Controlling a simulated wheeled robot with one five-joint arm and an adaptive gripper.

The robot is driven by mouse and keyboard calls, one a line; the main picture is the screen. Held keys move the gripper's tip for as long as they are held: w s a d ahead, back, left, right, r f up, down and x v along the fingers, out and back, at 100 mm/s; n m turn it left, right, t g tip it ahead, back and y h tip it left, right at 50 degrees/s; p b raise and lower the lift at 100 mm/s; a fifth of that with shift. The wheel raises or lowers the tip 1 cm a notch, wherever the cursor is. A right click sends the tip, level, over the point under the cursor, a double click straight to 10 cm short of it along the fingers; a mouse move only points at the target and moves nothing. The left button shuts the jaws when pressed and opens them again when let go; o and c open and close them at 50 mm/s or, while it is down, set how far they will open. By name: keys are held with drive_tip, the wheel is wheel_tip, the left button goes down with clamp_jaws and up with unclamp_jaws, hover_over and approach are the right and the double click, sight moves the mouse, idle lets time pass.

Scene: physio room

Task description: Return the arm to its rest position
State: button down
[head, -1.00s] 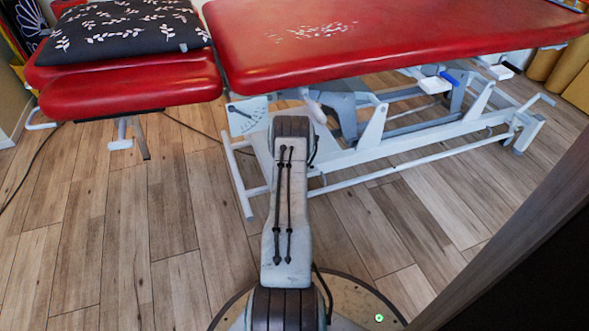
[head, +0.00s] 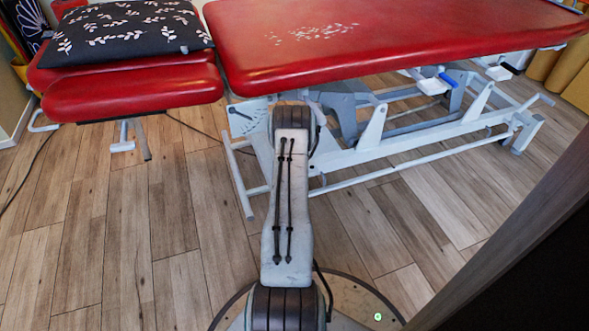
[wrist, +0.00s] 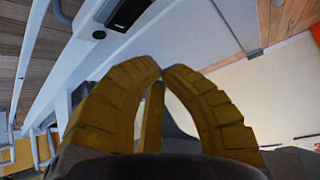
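My arm (head: 290,200) reaches forward from my base in the head view, its far joint in front of the red treatment table's frame. My gripper is hidden in the head view. In the wrist view my gripper (wrist: 163,72) has its two ridged yellow fingers curved together, with the tips meeting. I see no object held at the tips. A narrow yellowish strip shows between the fingers; I cannot tell what it is.
The red treatment table (head: 400,45) stands ahead on a white metal frame (head: 400,155). A black leaf-patterned pillow (head: 125,32) lies on its left section. A dark panel (head: 520,270) stands close at right. Wooden floor (head: 140,220) is clear at left.

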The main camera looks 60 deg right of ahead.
drive_tip(key=shift+r, duration=0.55)
drive_tip(key=shift+s, duration=0.15)
